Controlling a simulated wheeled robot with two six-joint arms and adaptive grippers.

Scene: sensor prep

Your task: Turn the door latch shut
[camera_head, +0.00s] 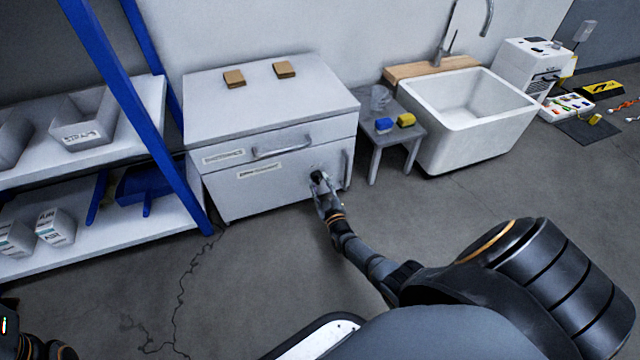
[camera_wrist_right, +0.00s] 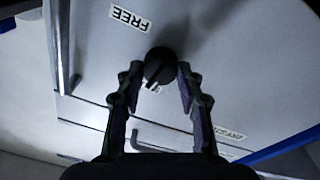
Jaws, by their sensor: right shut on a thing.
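The door latch is a round black knob (camera_wrist_right: 156,65) with a raised grip bar, on the lower door (camera_head: 262,190) of the grey cabinet. It also shows small in the head view (camera_head: 317,176). My right gripper (camera_wrist_right: 159,72) is shut on the latch, one fingertip on each side of it. In the head view my right gripper (camera_head: 322,188) reaches the door's right part. A label reading FREE (camera_wrist_right: 130,18) is beside the knob; another label is mostly hidden behind the knob. A dark part of my left arm shows at the bottom left; its fingers cannot be made out.
The cabinet has a drawer handle (camera_head: 282,148) above and a vertical door handle (camera_head: 346,170) right of the latch. A blue-framed shelf (camera_head: 150,150) stands left. A small stool (camera_head: 388,135) and white sink (camera_head: 470,125) stand right. The floor in front is clear.

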